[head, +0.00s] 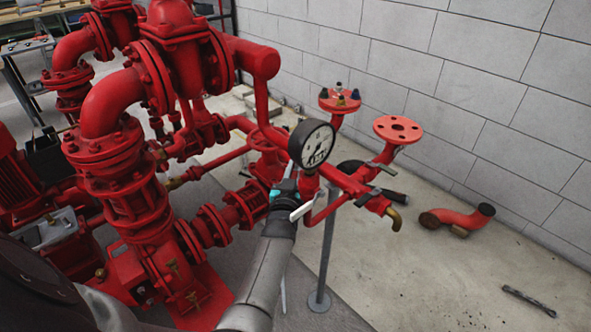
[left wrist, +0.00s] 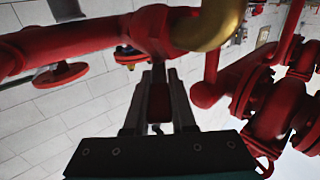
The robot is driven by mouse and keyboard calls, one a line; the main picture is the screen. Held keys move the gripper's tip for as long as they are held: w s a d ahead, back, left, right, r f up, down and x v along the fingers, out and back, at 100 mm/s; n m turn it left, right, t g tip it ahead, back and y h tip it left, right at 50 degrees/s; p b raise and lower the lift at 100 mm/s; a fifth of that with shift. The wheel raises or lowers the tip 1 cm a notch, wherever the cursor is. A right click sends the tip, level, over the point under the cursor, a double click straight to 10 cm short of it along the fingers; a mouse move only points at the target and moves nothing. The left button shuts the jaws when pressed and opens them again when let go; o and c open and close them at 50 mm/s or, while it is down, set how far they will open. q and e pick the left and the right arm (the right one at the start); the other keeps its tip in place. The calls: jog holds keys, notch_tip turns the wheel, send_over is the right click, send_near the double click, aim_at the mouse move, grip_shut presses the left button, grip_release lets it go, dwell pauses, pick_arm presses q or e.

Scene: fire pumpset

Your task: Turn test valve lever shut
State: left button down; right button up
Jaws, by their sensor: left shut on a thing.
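The red test pipe (head: 345,180) runs right from beside the round pressure gauge (head: 313,144) and ends in a brass spout (head: 394,219). Dark lever-like pieces (head: 368,197) show on this pipe, one near a black grip (head: 396,197). My left gripper (head: 288,190) reaches up to the pipework just below the gauge; its fingertips are hidden there. In the left wrist view its two dark fingers (left wrist: 164,76) are closed around a narrow red piece (left wrist: 159,103), apparently the lever, below the red pipe (left wrist: 150,30) and brass spout (left wrist: 208,27). My right gripper is not in view.
Large red pumps and flanged pipes (head: 120,160) fill the left side. Two red flanges (head: 398,129) stand at the back. A loose red elbow pipe (head: 462,220) and a dark bar (head: 528,300) lie on the floor. A grey post (head: 325,255) stands beside my left arm. The right floor is mostly clear.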

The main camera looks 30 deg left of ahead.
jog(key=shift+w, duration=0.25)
pick_arm(q)
jog(key=c, duration=0.7)
grip_release()
jog(key=shift+c, duration=0.2)
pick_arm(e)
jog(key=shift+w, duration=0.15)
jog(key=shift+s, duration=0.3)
pick_arm(q)
jog(key=shift+h, duration=0.3)
